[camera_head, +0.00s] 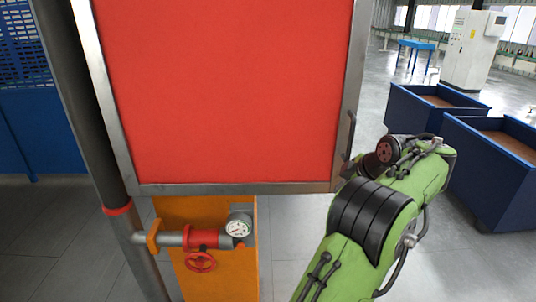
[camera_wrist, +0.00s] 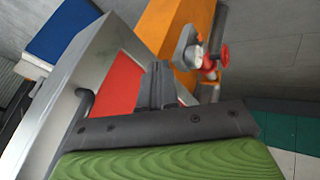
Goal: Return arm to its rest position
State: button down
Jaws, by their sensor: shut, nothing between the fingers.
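My green arm reaches up from the bottom right of the head view, in front of the right edge of a red panel (camera_head: 220,90) in a grey metal frame. My gripper cannot be made out in the head view. In the wrist view my gripper (camera_wrist: 158,75) shows as dark fingers, shut together with nothing between them. Behind it are the red panel (camera_wrist: 118,95) and its metal frame, tilted in this view. A dark handle (camera_head: 350,133) is on the frame's right side, close to my arm. No bottles are in view.
Below the panel stands an orange cabinet (camera_head: 205,275) with a pipe, a gauge (camera_head: 238,225) and a red valve wheel (camera_head: 201,262). A dark post rises at left. Blue bins (camera_head: 425,108) stand at right, with a white machine (camera_head: 472,50) behind. Some grey floor is open.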

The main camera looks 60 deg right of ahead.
jog(key=shift+f, duration=0.1)
jog(key=w+a+r+y+b, duration=0.1)
jog(key=w+a, duration=0.3)
jog(key=w, duration=0.3)
jog(key=w+a+r, duration=0.1)
jog(key=w+a, duration=0.3)
jog(key=w, duration=0.3)
jog(key=w+a+r+y+b, duration=0.1)
jog(key=w+a+r, duration=0.1)
jog(key=w+a, duration=1.15)
jog(key=a, duration=0.4)
jog(key=s+a+f+y+b, duration=0.2)
jog(key=a+f, duration=0.1)
jog(key=a, duration=1.1)
jog(key=s+a+f+m, duration=0.1)
jog(key=s+a+f, duration=0.6)
jog(key=s+a, duration=0.1)
jog(key=shift+s+a+f+b, duration=0.3)
jog(key=shift+s+b, duration=0.15)
jog(key=shift+s, duration=0.35)
